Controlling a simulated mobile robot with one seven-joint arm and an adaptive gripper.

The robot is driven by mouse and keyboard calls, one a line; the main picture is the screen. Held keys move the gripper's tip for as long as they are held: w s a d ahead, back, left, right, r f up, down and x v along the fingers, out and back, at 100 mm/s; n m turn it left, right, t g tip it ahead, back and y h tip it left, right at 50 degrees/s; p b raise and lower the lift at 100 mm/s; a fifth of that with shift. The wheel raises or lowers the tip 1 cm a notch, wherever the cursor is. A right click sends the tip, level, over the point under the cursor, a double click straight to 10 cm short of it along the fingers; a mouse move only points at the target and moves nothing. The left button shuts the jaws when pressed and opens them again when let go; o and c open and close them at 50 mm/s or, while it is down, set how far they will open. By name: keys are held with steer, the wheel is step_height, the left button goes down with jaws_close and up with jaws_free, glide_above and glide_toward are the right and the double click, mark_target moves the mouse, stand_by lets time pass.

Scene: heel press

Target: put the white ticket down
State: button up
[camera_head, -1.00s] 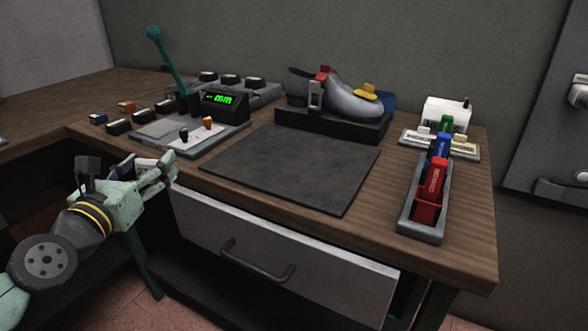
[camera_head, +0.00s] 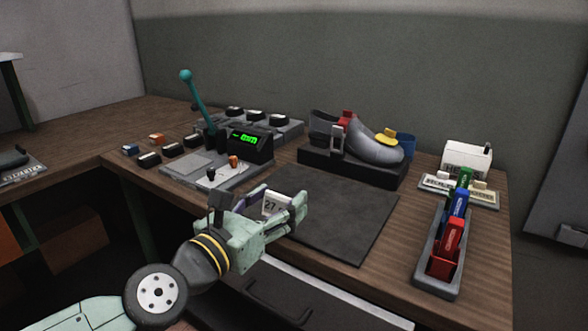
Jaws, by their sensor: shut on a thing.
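The white ticket (camera_head: 277,205) shows a printed "27" and is held between the fingers of my gripper (camera_head: 286,208). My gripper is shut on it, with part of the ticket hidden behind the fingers. It is over the front edge of the wooden bench, by the front left corner of the dark grey mat (camera_head: 330,231). I cannot tell whether the ticket touches the bench.
The lever device with a green display (camera_head: 248,140) stands behind my gripper. A grey tray (camera_head: 424,270) with several coloured stamps is at the right. The mat is bare.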

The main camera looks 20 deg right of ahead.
steer(key=shift+w+d+r+p, duration=0.25)
steer(key=shift+r+p, duration=0.25)
steer(key=shift+p, duration=0.3)
steer(key=p, duration=0.3)
steer(key=shift+w+d+f, duration=0.2)
steer(key=shift+w+d, duration=0.1)
steer(key=shift+d, duration=0.1)
steer(key=w+d+p, duration=0.1)
steer(key=w, duration=0.2)
steer(key=w+d+f+p, duration=0.1)
steer(key=w+d, duration=0.1)
steer(key=w, duration=0.1)
steer(key=w+d+f+p, duration=0.1)
steer(key=w+d, duration=0.1)
steer(key=w, duration=0.1)
steer(key=shift+w+d+f, duration=0.15)
steer(key=shift+w+f, duration=0.05)
steer(key=shift+w, duration=0.05)
step_height(320, 180, down, 3)
steer(key=shift+r+p, duration=0.1)
steer(key=shift+p, duration=0.6)
steer(key=shift+f, duration=0.25)
steer(key=shift+f+b, duration=0.2)
steer(key=shift+b, duration=0.1)
steer(key=o, duration=0.7)
